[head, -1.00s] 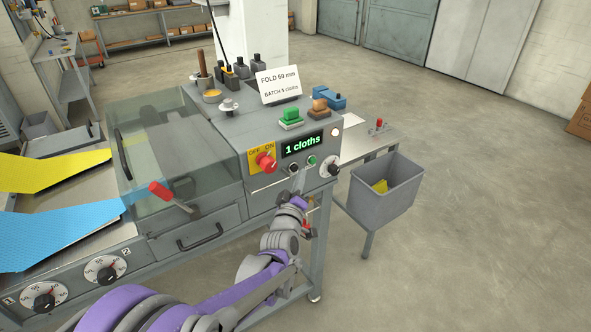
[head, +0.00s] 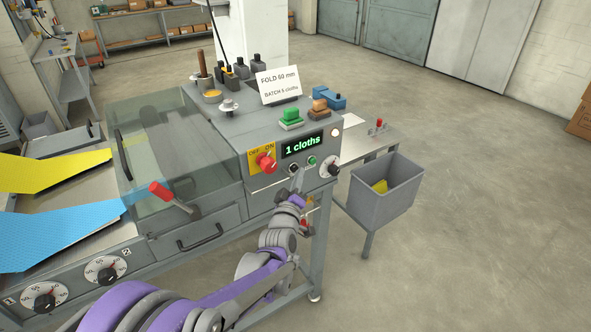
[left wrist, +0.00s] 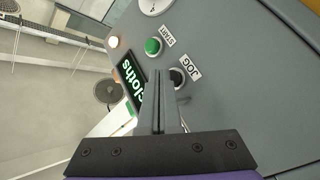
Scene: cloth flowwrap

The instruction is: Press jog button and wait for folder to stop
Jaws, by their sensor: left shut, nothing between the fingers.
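The black JOG button (head: 293,168) is on the front panel, left of the green START button (head: 312,161). My left gripper (head: 299,175) is shut and empty, its tips close to the JOG button at the panel. In the left wrist view the JOG button (left wrist: 178,77) shows beside the fingertips (left wrist: 160,76); I cannot tell whether they touch it. The display (head: 303,145) reads "1 cloths". The folder (head: 175,150) lies under a clear cover, with a blue web (head: 60,228) and a yellow web (head: 50,172) at its left. My right gripper is not in view.
A red knob (head: 265,161) on a yellow OFF/ON plate is left of the display, and a black dial (head: 333,170) is to the right. A red-handled lever (head: 165,192) sticks out in front. A grey bin (head: 385,200) holds something yellow.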

